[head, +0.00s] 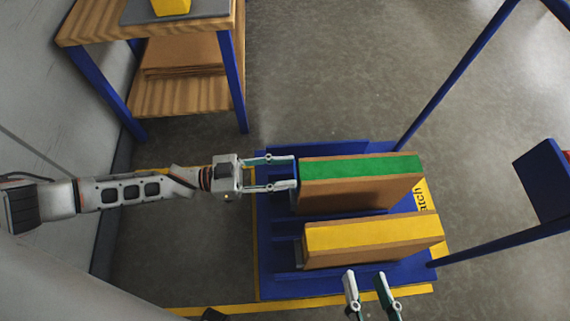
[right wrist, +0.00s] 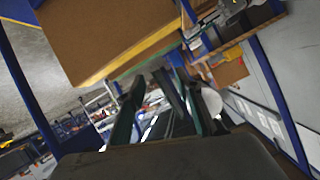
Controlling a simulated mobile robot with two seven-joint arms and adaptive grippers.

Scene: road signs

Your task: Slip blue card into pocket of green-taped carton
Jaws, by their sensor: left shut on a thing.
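The green-taped carton (head: 360,166) stands on a blue cart (head: 278,285), its green strip facing up. My left gripper (head: 295,171) is at its left end, one finger on each side, shut on it. A yellow-taped carton (head: 374,236) stands in front of it. My right gripper (head: 367,281) is open and empty, just below the yellow-taped carton in the head view. In the right wrist view its fingers (right wrist: 150,92) are apart below a brown carton (right wrist: 105,35) with a yellow edge. I cannot make out a blue card or the pocket.
A wooden shelf unit (head: 180,95) with blue legs stands at the upper left, with a yellow object (head: 172,6) on top. Blue posts (head: 455,80) rise at the cart's right. A blue panel (head: 542,180) is at the far right. The floor (head: 330,70) behind the cart is clear.

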